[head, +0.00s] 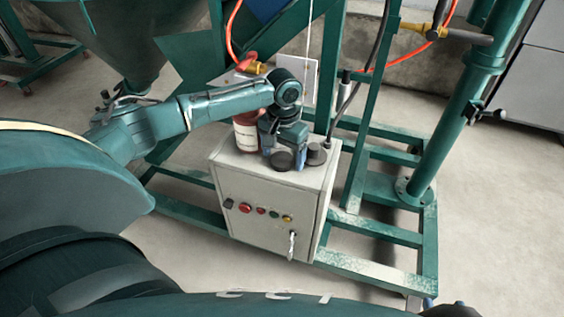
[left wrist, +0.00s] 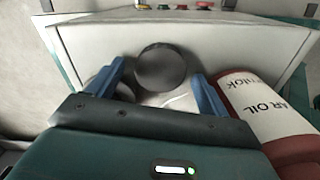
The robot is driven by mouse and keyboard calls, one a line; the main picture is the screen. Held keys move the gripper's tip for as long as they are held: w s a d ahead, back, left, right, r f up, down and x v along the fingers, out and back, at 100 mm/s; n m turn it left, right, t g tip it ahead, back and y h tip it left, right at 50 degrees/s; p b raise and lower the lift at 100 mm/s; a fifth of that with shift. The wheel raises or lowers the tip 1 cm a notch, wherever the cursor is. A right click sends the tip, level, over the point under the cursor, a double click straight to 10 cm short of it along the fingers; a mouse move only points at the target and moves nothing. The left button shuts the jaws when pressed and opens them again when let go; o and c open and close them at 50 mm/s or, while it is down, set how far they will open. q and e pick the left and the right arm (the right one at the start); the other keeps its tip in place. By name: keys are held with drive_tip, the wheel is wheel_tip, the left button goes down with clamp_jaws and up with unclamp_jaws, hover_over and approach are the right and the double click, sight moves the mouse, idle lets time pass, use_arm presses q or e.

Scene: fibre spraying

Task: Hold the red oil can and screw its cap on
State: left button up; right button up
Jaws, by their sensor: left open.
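The red oil can (head: 246,134) stands upright on top of the grey control box, left of my left gripper. In the left wrist view the can (left wrist: 228,118) is at the right, with a white label reading "AR OIL". My left gripper (head: 285,150) points down over the box top, its blue fingers apart. A dark round cap-like piece (head: 282,160) shows just in front of it; in the left wrist view this piece (left wrist: 161,68) lies between the fingertips, with no clear contact. A second dark round piece (head: 316,155) sits to the right. The can's top is partly hidden.
The control box (head: 262,200) has buttons and a switch on its front. A green steel frame (head: 352,150) stands behind and right of it, with a thick green post (head: 450,125). A dark hose (head: 358,92) hangs behind the box. Open floor lies at the right.

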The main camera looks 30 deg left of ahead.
sight(283, 158)
drive_tip(key=shift+r, duration=0.15)
use_arm(q)
drive_tip(key=c, duration=1)
drive_tip(key=shift+c, duration=0.2)
